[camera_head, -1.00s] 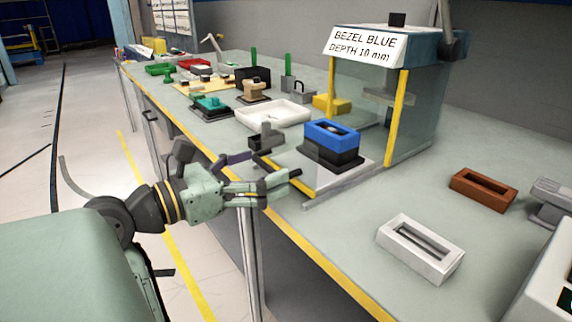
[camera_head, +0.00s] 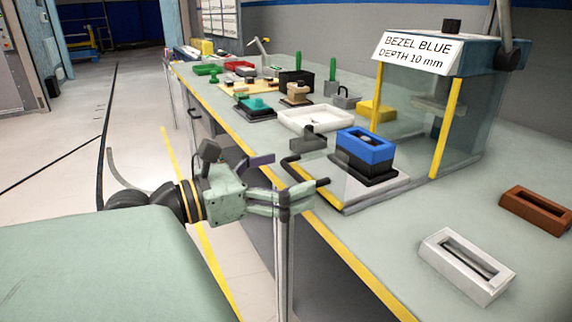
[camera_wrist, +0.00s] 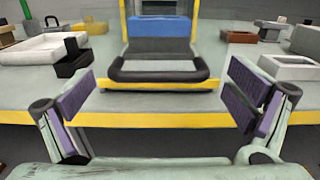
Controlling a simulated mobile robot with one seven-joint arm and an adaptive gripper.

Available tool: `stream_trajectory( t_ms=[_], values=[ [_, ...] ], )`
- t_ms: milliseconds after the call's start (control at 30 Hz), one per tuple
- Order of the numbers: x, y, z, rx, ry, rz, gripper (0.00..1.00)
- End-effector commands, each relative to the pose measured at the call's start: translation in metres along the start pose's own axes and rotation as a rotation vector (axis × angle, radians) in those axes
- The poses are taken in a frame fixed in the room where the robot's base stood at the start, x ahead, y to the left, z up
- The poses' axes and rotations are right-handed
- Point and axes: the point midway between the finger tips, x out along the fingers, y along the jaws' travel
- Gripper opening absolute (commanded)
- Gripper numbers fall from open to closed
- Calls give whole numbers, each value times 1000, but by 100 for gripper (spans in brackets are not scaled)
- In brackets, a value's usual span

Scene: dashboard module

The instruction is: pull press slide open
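The press (camera_head: 480,110) has a clear guard and a "BEZEL BLUE DEPTH 10 mm" sign. Its slide plate (camera_head: 352,196) sticks out at the front. On it is a dark fixture (camera_head: 368,171) with a blue bezel (camera_head: 366,146). The slide's black U-shaped handle (camera_head: 306,168) reaches out over the yellow table edge. My gripper (camera_head: 302,195) is close in front of the handle. In the wrist view, my gripper (camera_wrist: 160,98) is open, with purple pads wide apart. The handle (camera_wrist: 160,75) lies centred ahead between the fingers, and neither pad touches it.
A white tray (camera_head: 316,121) and a grey block (camera_head: 308,140) are left of the slide. A white frame (camera_head: 466,265) and a brown frame (camera_head: 536,209) lie to the right. The yellow-edged bench (camera_head: 362,272) runs along my arm, with open floor (camera_head: 75,190) at left.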

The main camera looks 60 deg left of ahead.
Motion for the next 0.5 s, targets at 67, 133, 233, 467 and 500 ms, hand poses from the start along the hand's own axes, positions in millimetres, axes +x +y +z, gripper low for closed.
stream_trajectory(
  t_ms=[67, 133, 233, 467, 500],
  values=[
    [0, 0, 0, 0, 0, 1, 100],
    [0, 0, 0, 0, 0, 1, 100],
    [0, 1, 0, 0, 0, 2, 100],
    [-19, 2, 0, 0, -1, 5, 100],
    [-26, 2, 0, 0, 0, 6, 100]
  ],
)
